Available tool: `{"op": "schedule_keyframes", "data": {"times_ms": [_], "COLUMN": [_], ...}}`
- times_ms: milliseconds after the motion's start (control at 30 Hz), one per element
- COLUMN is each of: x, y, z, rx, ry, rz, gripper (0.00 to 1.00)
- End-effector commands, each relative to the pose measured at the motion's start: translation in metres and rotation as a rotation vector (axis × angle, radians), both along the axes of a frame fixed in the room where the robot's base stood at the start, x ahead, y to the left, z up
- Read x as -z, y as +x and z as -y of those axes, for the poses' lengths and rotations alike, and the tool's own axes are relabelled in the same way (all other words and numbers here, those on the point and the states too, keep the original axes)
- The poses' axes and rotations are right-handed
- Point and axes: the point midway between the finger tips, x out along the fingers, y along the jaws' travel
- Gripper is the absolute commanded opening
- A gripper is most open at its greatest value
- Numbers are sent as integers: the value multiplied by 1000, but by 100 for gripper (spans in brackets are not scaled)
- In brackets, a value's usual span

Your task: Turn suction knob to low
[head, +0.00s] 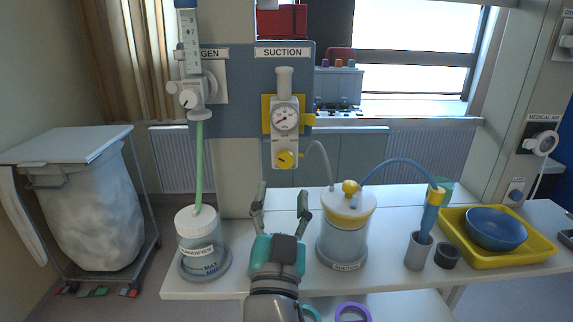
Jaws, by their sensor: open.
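The suction regulator (284,137) is mounted on the blue-grey wall panel under the SUCTION label (282,53). It has a round dial gauge (285,118) and a yellow suction knob (286,159) at its lower end. The knob's pointer setting is too small to read. My gripper (280,195) is open and empty, fingers pointing up, below the knob and apart from it in the picture. It is in front of the shelf, left of the suction jar.
The suction jar (343,240) with yellow lid and hoses stands right of my gripper. The humidifier bottle (200,248) stands left, under the oxygen flowmeter (193,95). A yellow tray (541,247) with a blue bowl (496,228) is at right. The space between gripper and knob looks clear.

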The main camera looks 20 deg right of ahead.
Motion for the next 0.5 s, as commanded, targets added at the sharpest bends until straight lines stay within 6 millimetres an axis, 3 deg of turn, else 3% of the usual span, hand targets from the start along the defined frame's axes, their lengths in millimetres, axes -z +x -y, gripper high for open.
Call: {"op": "schedule_keyframes", "data": {"times_ms": [200, 500], "x": [-16, -27], "y": [34, 60], "z": [17, 30], "rx": [3, 1], "ry": [1, -1], "rz": [2, 0], "gripper": [59, 59]}}
